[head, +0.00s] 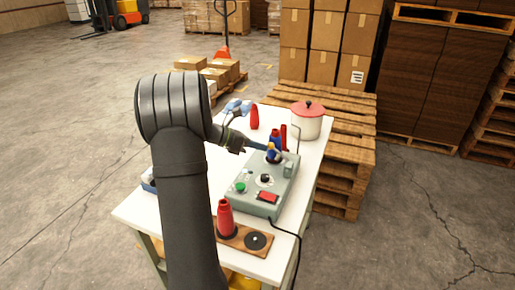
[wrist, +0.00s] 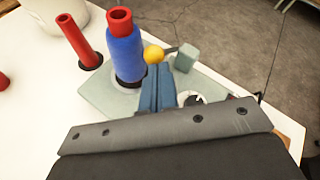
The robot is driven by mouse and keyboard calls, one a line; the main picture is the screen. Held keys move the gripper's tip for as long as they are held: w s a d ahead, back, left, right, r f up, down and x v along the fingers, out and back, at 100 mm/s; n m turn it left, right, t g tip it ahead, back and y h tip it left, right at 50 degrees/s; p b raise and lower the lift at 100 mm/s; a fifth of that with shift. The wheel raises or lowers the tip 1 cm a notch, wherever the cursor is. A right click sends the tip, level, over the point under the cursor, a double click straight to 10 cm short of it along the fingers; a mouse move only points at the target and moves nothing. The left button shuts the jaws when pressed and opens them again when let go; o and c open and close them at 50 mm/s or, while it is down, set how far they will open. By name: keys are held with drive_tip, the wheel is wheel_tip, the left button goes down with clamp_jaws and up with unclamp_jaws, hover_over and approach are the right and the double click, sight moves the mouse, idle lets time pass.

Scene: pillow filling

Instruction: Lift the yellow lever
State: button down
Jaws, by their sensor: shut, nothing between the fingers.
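The yellow lever knob (wrist: 153,54) is a small ball at the fingertips in the wrist view, beside a grey block (wrist: 186,57). In the head view the knob (head: 271,148) shows small on the far part of the grey control box (head: 248,191). My gripper (wrist: 158,70) has its two blue fingers shut together with nothing between them. The fingertips lie right by the knob; I cannot tell whether they touch it. In the head view my gripper (head: 264,148) reaches in from the left. The lever's shaft is mostly hidden.
A blue spool on a red post (wrist: 122,45) stands close beside the fingers, with a thin red post (wrist: 80,40) further left. A red-lidded pot (head: 308,118) stands at the back of the white table (head: 150,207). A red cone (head: 225,217) stands at the front.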

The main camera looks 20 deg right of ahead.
drive_tip(key=s+d+r+m+t+y, duration=0.1)
drive_tip(key=s+d+r+t+y, duration=0.2)
drive_tip(key=s+d+r+y, duration=0.1)
drive_tip(key=shift+s+r+m, duration=0.15)
drive_tip(key=shift+r+m, duration=0.25)
drive_tip(key=shift+r, duration=0.15)
drive_tip(key=shift+d, duration=0.15)
drive_tip(key=shift+r, duration=0.15)
idle(0.5)
